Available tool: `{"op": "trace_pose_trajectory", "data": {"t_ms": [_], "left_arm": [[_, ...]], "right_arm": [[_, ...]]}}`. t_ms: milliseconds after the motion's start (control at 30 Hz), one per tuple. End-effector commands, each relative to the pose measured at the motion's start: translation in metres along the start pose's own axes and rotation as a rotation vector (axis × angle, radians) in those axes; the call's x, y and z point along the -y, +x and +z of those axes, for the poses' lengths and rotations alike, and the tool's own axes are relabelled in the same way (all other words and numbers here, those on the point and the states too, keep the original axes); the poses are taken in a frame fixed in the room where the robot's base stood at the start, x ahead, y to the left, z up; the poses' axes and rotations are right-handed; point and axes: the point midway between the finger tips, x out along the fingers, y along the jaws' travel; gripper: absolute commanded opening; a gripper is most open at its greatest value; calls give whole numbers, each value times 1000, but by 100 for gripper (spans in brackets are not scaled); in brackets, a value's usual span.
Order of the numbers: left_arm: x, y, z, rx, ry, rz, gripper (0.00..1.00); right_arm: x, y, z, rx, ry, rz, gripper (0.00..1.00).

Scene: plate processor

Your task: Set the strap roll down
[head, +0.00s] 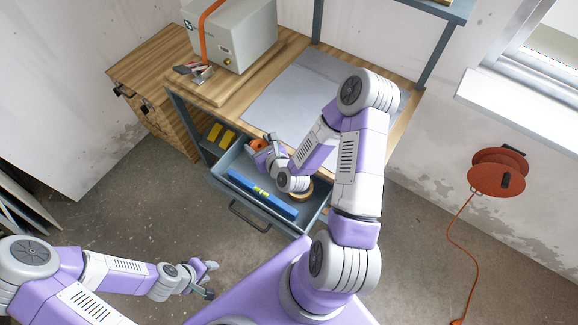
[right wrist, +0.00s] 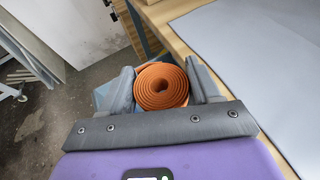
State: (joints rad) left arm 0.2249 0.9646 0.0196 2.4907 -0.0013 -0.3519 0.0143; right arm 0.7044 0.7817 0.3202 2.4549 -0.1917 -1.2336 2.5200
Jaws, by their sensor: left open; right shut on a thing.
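The strap roll is an orange coiled band (right wrist: 161,86), held between the two grey fingers of my right gripper (right wrist: 165,88) in the right wrist view. In the head view the strap roll (head: 258,144) shows small at the tip of my right gripper (head: 264,150), above the back left part of the open drawer (head: 222,172) and close to the bench's front edge. I cannot tell whether it touches anything below. My left gripper (head: 208,280) is open and empty, low over the floor at the bottom left.
The open drawer holds a blue spirit level (head: 256,195) and a round tan item (head: 307,190) partly behind my right arm. The bench top has a grey mat (head: 290,105) and a grey machine (head: 232,38). A red cable reel (head: 497,175) hangs on the right wall.

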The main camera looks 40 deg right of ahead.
Motion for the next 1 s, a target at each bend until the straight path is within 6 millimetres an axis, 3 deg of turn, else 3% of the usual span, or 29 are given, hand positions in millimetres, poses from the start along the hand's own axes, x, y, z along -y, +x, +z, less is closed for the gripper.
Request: {"op": "trace_pose_trajectory", "data": {"t_ms": [533, 733, 1000], "left_arm": [[11, 30, -1, 0, 0, 0, 42], [12, 32, -2, 0, 0, 0, 42], [13, 35, -2, 0, 0, 0, 42]], "right_arm": [[5, 46, -118, -1, 3, -2, 30], [5, 54, -131, 3, 1, -3, 30], [5, 91, -114, 5, -1, -2, 30]]}}
